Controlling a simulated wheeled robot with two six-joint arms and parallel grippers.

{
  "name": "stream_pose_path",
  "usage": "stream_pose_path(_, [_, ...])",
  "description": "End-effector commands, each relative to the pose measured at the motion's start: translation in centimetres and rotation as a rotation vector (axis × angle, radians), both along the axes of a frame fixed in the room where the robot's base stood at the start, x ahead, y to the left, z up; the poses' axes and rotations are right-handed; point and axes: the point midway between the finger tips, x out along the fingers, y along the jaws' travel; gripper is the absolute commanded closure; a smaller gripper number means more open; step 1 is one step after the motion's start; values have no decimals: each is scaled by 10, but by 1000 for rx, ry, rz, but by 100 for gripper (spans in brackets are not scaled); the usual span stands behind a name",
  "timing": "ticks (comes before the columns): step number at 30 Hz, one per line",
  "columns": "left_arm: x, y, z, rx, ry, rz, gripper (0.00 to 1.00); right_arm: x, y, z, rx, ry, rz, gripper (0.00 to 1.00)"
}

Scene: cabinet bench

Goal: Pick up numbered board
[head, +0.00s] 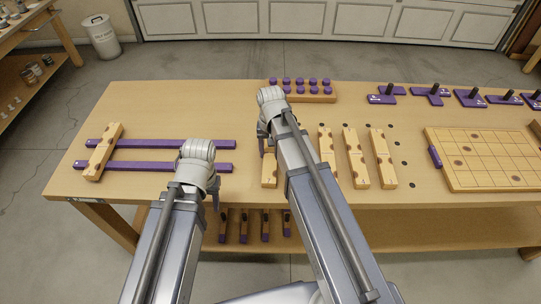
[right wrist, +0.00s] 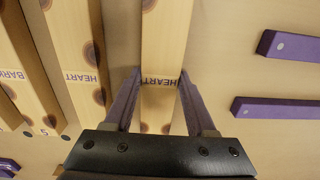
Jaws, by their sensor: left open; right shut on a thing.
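Several light wooden boards with dark round spots lie on the bench right of centre, among them one board (head: 355,158) and another (head: 382,158). My right gripper (head: 267,148) is over the leftmost board of this group (head: 269,172), partly hidden by my arm. In the right wrist view, the right gripper (right wrist: 158,88) is shut on this board (right wrist: 163,45), marked HEART, one finger on each side. Another board (head: 103,152) lies across two purple rails. My left gripper (head: 212,188) is open and empty near the rails' right ends.
The upper purple rail (head: 185,144) and lower purple rail (head: 150,166) lie at left. A block with purple knobs (head: 310,97) is at the back. Purple pieces with black posts (head: 470,98) and a gridded board (head: 485,180) are at right. A lower shelf (head: 420,232) is under the bench.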

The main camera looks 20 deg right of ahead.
Motion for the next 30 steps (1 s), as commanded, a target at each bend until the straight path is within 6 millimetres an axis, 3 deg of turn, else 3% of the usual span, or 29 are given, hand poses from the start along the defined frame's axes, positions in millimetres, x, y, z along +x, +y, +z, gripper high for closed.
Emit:
stream_pose_path(2, [0,0,0,0,0,0,50,0,0,0,0,0,0,60])
stream_pose_path(12, [0,0,0,0,0,0,50,0,0,0,0,0,0,99])
stream_pose_path(23, [0,0,1,0,0,0,50,0,0,1,0,0,0,100])
stream_pose_path(30, [0,0,15,0,0,0,50,0,0,15,0,0,0,100])
